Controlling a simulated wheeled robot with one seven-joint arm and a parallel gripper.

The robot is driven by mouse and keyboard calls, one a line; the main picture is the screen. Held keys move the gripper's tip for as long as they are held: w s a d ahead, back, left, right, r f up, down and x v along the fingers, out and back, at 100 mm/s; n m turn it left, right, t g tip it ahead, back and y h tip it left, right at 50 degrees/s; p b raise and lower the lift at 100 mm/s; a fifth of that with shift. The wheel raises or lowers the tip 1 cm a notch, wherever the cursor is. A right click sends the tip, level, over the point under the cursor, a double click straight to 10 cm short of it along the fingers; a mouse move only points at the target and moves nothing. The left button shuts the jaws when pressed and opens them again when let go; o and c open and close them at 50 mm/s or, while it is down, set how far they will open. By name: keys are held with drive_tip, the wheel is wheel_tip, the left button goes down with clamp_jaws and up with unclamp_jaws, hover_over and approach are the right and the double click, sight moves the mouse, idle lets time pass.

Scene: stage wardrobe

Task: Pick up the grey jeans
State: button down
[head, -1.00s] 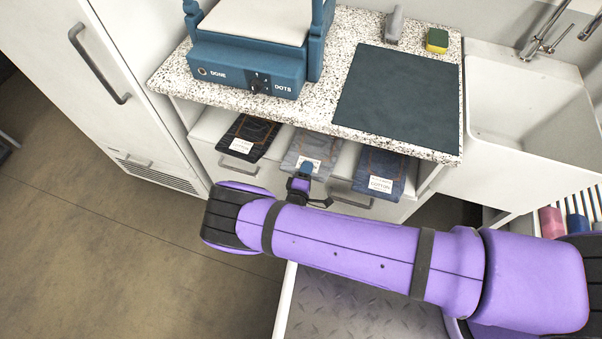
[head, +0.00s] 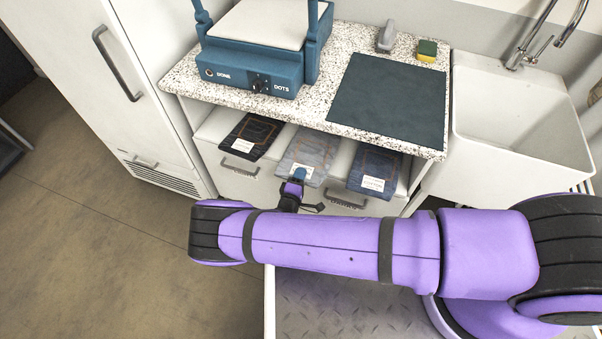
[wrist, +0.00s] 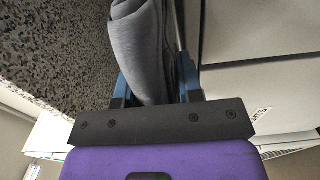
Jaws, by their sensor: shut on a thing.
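The grey jeans (head: 309,150) lie folded with a white label in the middle of the row under the speckled counter. In the wrist view a fold of the grey jeans (wrist: 140,45) stands between the blue fingers. My gripper (head: 299,174) is at the front edge of the grey jeans and is shut on them. It also shows in the wrist view (wrist: 155,85). Much of the jeans' far end is hidden under the counter.
Black jeans (head: 250,136) lie to the left and blue jeans (head: 375,168) to the right in the same row. The speckled counter (head: 185,78) overhangs them, bearing a blue device (head: 250,68), a dark mat (head: 390,98) and a sponge (head: 427,50). A white sink (head: 520,120) stands at right.

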drive_tip(key=v, duration=2)
drive_tip(key=shift+s, duration=0.3)
idle(0.4)
idle(0.3)
